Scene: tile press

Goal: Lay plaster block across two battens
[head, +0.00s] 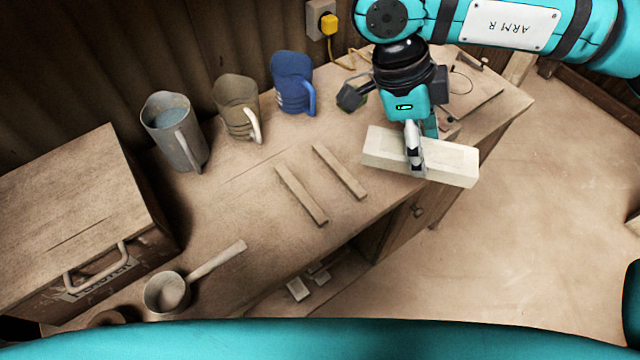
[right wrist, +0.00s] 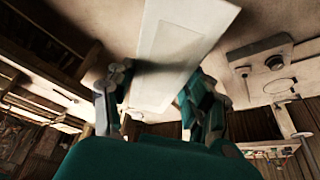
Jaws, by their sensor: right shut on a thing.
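The pale plaster block (head: 447,161) is held by my right gripper (head: 414,165), whose fingers close across its middle. The block is long and flat, and shows over the right part of the bench. In the right wrist view the block (right wrist: 172,50) lies between the two fingers (right wrist: 155,105). Two wooden battens, the left one (head: 301,194) and the right one (head: 340,171), lie roughly parallel on the bench, left of the block, with a gap between them. Nothing lies on them. My left gripper is not in view.
A grey jug (head: 172,130), a brown jug (head: 236,108) and a blue jug (head: 291,82) stand along the back of the bench (head: 235,210). A ladle (head: 168,291) lies at the front left, beside a wooden box (head: 75,205). A yellow plug (head: 329,24) is on the wall.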

